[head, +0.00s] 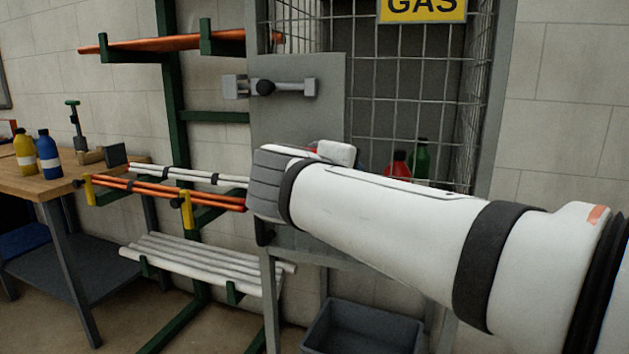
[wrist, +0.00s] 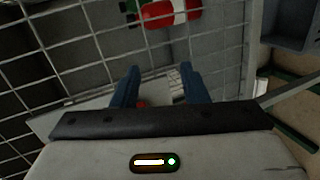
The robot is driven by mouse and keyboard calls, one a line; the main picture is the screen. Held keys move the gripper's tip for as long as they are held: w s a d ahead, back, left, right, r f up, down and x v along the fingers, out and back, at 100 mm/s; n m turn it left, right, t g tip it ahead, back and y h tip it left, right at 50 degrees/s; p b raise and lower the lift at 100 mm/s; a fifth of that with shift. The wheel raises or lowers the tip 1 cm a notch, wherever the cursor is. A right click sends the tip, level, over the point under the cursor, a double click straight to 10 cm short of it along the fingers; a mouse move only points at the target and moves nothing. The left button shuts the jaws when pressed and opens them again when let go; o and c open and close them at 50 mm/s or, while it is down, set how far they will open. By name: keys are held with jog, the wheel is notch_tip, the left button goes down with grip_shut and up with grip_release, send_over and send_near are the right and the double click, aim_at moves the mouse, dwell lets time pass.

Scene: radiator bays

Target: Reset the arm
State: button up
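My white arm (head: 390,215) reaches from the lower right across the front of the gas cage in the head view. Its far end hides my gripper there. In the wrist view, my gripper (wrist: 159,80) shows two blue fingers standing apart, with nothing clearly held between them. The fingers are close to the cage mesh (wrist: 60,62); I cannot tell whether they touch it. A small red spot shows near the base of the fingers and is too small to identify.
The gas cage door (head: 298,125) has a latch bar (head: 268,88). Red (head: 398,165) and green (head: 421,160) cylinders stand behind the mesh. A pipe rack (head: 172,130) and wooden bench (head: 50,183) are at left. A dark bin (head: 362,330) is below my arm.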

jog(key=s+d+m+g+y+p, duration=0.3)
jog(key=s+p, duration=0.6)
jog(key=p, duration=0.5)
jog(key=s+d+r+m+g+y+p, duration=0.1)
jog(key=s+d+m+g+y+p, duration=0.2)
jog(key=p, duration=1.1)
jog(key=shift+s+d+r+m+g, duration=0.15)
jog(key=shift+s+d+m+g, duration=1.85)
jog(key=shift+s+m, duration=1)
jog(key=shift+a, duration=0.25)
